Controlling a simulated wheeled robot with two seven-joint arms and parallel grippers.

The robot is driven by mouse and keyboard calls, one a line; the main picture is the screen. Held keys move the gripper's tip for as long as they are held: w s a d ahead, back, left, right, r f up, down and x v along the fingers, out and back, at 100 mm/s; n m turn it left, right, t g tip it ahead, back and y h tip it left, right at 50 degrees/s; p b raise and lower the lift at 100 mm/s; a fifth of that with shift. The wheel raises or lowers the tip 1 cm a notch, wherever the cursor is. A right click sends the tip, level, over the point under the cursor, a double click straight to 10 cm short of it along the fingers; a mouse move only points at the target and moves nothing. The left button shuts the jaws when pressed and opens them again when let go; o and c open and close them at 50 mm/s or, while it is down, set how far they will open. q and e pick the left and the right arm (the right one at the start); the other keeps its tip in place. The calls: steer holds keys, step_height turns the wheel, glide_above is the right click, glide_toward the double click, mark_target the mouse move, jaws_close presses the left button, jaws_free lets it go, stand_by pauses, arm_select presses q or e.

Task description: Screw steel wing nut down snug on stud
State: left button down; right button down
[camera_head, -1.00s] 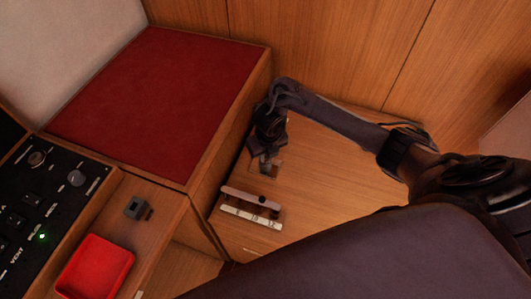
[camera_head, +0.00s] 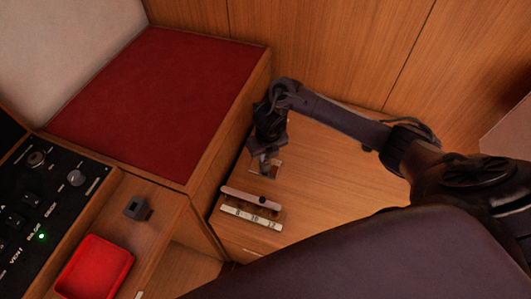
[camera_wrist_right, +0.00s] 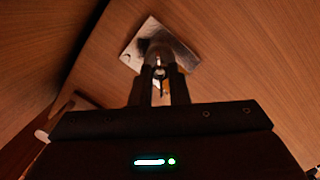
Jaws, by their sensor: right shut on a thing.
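My right gripper (camera_head: 264,167) points down over the wooden surface, close above a small pale metal plate (camera_head: 279,165). In the right wrist view its two fingers (camera_wrist_right: 160,88) are shut on a small shiny metal piece, the steel wing nut (camera_wrist_right: 160,73), mostly hidden between the fingertips. The bright metal plate (camera_wrist_right: 132,54) lies just beyond the fingertips there. The stud is hidden by the fingers and nut, so I cannot tell how far down the nut sits. My left gripper is not in view.
The red cushion's box wall stands close left.

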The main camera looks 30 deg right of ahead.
steer(key=shift+f, duration=0.1)
steer(key=shift+f+b, duration=0.75)
steer(key=shift+b, duration=0.05)
